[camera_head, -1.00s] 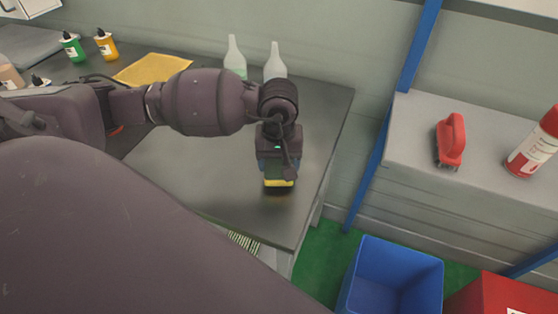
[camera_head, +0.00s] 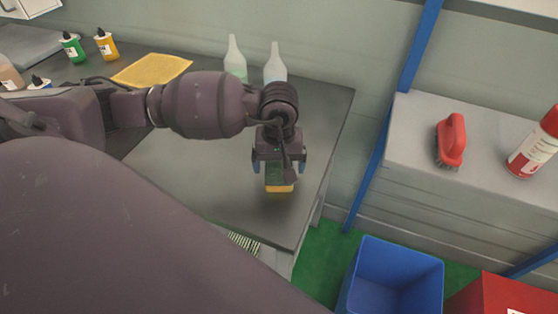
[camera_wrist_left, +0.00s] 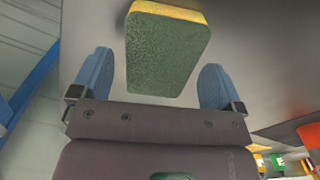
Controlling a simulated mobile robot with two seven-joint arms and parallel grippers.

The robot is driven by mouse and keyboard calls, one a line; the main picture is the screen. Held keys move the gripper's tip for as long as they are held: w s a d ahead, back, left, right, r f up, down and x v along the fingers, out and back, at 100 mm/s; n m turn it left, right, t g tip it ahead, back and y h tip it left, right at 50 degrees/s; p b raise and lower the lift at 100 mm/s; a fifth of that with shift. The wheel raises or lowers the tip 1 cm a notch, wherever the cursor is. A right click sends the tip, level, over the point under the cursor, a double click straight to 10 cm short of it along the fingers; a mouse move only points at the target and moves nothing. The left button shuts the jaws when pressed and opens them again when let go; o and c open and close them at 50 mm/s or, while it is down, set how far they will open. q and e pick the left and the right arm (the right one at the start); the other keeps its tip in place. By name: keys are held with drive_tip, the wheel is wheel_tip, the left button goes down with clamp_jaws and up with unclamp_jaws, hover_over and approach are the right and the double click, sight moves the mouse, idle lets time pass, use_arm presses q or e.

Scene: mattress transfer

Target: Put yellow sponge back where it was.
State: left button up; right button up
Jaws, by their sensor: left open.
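The yellow sponge (camera_head: 279,188) has a dark green scouring side and rests on the grey worktop (camera_head: 200,185) near its right end. My left gripper (camera_head: 279,168) is directly over the sponge, with its blue fingers spread to either side. In the left wrist view the sponge (camera_wrist_left: 165,50) shows its green face, with its yellow edge at the top. It lies between the open fingers of my left gripper (camera_wrist_left: 155,80), with a gap on each side. My right gripper is not in view.
Two white bottles (camera_head: 274,65) and a yellow cloth (camera_head: 152,69) are at the worktop's back. To the right, a grey shelf (camera_head: 400,130) holds a red brush (camera_head: 451,140) and a red-and-white bottle (camera_head: 533,145). A blue bin (camera_head: 395,270) and a red box (camera_head: 490,298) stand below.

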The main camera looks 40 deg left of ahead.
sight(279, 167)
use_arm(q)
wheel_tip(279, 167, up, 11)
drive_tip(key=shift+f, duration=0.15)
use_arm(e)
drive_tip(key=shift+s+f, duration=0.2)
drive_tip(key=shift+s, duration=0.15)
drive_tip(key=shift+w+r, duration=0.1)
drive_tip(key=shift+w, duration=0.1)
